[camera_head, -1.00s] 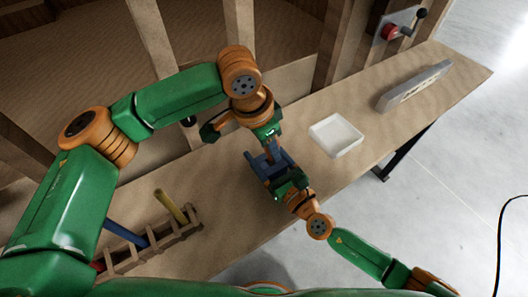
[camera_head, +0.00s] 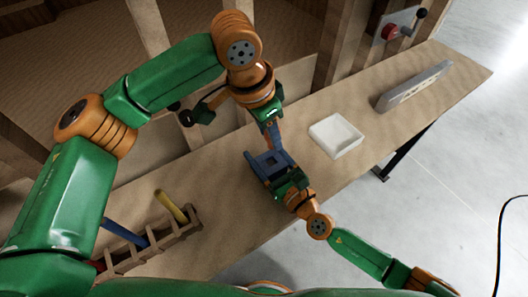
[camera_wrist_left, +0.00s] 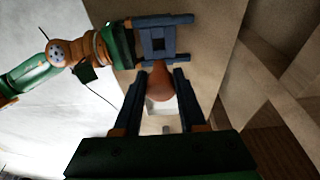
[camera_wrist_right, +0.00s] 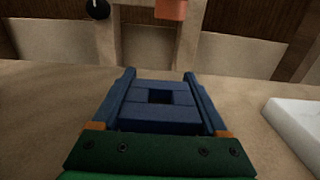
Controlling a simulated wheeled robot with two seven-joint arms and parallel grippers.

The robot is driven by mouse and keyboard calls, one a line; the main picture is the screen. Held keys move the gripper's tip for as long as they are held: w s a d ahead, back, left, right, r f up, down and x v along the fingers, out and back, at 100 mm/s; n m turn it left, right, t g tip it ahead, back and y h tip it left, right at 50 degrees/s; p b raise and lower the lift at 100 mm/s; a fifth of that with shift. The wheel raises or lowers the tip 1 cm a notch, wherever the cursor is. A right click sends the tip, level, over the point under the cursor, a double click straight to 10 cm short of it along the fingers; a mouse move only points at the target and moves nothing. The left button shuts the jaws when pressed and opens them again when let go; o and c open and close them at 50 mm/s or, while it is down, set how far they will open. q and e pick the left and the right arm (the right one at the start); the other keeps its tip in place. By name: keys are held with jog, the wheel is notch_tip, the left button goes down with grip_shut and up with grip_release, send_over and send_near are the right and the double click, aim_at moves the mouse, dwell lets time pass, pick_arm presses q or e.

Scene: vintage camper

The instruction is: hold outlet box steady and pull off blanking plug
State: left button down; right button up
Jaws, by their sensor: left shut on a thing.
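The blue outlet box (camera_head: 265,165) sits on the workbench, with a dark square opening in its top face (camera_wrist_right: 160,96). My right gripper (camera_head: 273,168) has its fingers closed against two opposite sides of the box; they also flank it in the right wrist view (camera_wrist_right: 160,88). My left gripper (camera_head: 273,135) is shut on the orange-brown blanking plug (camera_wrist_left: 159,82) and holds it above the bench, clear of the box. The plug's lower part also shows at the top of the right wrist view (camera_wrist_right: 171,9). In the head view the left gripper mostly hides the plug.
A shallow white tray (camera_head: 336,136) lies on the bench right of the box. A grey slotted strip (camera_head: 413,87) stands farther right. A wooden rack (camera_head: 150,245) with coloured-handled tools is at the left. A red-knobbed switch panel (camera_head: 397,29) is on the back frame.

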jog(key=shift+o, duration=1.4)
jog(key=v, duration=1.2)
